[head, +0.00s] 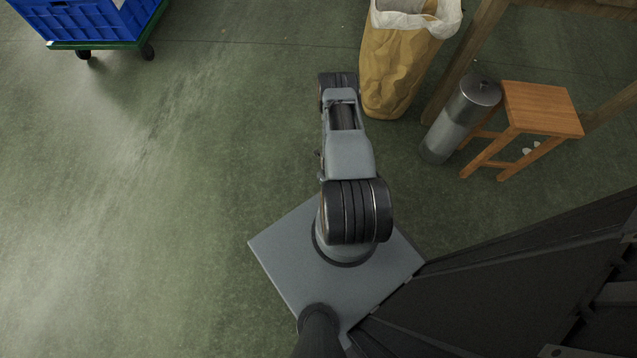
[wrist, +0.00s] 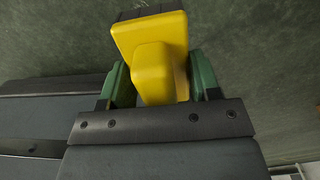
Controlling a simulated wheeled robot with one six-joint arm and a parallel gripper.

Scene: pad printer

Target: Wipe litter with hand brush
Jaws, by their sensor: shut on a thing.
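In the wrist view, my gripper (wrist: 160,88) is shut on the yellow hand brush (wrist: 150,45). The brush's yellow body sits between the two green fingers, and a dark strip shows along its far edge. The green floor is beyond it. In the head view my arm stretches away from my base, but the gripper and the brush are hidden behind the arm. Small pale bits of litter (head: 526,151) seem to lie on the floor under the wooden stool; they are too small to tell for sure.
A wooden stool (head: 543,108) and a grey metal cylinder (head: 452,135) stand at the right. A brown paper bag (head: 392,75) with a white liner stands ahead. A blue crate (head: 85,18) on a green wheeled dolly (head: 112,44) is at the upper left. Floor at the left is clear.

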